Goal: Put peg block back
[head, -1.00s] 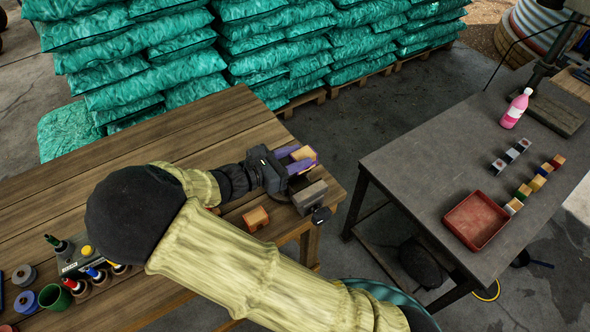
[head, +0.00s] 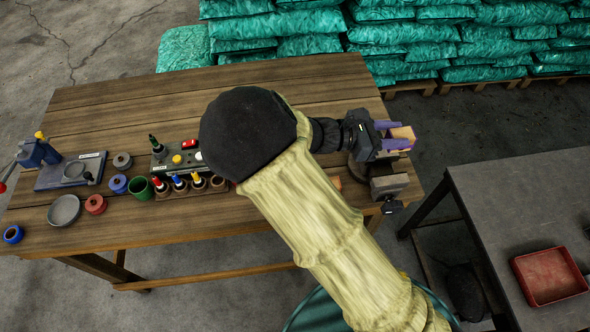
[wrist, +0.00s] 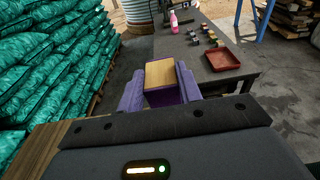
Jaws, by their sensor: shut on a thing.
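My gripper (head: 400,137) is shut on a wooden block (head: 404,134), whose pale tan face and orange-brown side show beyond the purple fingers. In the wrist view the block (wrist: 160,74) sits between the two purple fingers, its tan face toward the camera. The gripper holds it near the right end of the wooden table (head: 120,105), beside a grey vise (head: 388,186). A sliver of another orange block (head: 335,183) shows on the table behind my arm; most of it is hidden.
A grey table (head: 530,200) with a red tray (head: 550,276) stands to the right, across a gap. The wooden table's left holds a button box (head: 185,160), a row of coloured-cap bottles (head: 180,185), a green cup (head: 140,187) and round parts. Teal sacks (head: 430,35) are stacked behind.

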